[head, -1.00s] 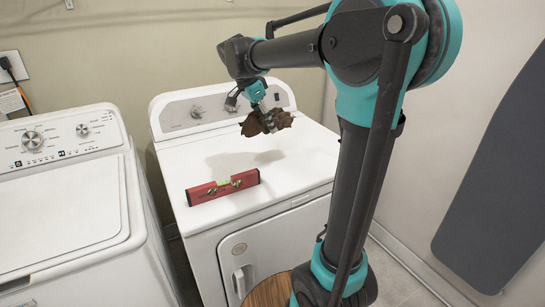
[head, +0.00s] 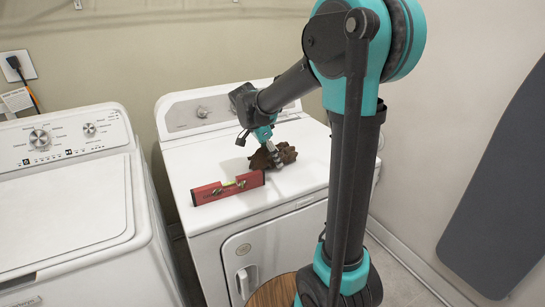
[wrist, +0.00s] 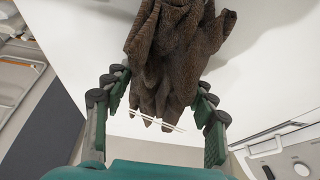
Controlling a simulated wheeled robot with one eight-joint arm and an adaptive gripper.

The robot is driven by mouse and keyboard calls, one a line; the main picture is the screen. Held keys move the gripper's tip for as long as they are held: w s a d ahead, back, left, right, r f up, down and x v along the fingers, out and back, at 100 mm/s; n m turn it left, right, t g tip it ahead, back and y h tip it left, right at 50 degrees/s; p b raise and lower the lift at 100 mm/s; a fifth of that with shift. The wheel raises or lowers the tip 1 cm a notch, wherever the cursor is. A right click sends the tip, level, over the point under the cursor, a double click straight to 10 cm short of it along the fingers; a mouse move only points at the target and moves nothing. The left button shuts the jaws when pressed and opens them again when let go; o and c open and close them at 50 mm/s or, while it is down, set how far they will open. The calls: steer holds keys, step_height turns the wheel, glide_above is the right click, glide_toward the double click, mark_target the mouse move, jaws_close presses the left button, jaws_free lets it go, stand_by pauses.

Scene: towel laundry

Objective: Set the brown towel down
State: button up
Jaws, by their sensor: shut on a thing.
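The brown towel (head: 268,157) is a crumpled bunch on or just above the white top of the right-hand machine (head: 310,180). In the wrist view the towel (wrist: 170,60) hangs in folds between the fingers. My gripper (head: 272,150) points down at the towel from above. In the wrist view my gripper (wrist: 162,110) has a finger on each side of the towel, shut on it. The fingertips are partly hidden by the cloth. I cannot tell whether the towel's underside fully rests on the machine.
A red spirit level (head: 228,188) lies on the machine top, just left of and in front of the towel. A second white machine (head: 70,210) stands to the left across a narrow gap. The machine top right of the towel is clear. A dark ironing board (head: 500,180) is at the right wall.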

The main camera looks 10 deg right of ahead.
steer(key=o, duration=1.4)
steer(key=shift+f, duration=0.1)
steer(key=v, duration=1.2)
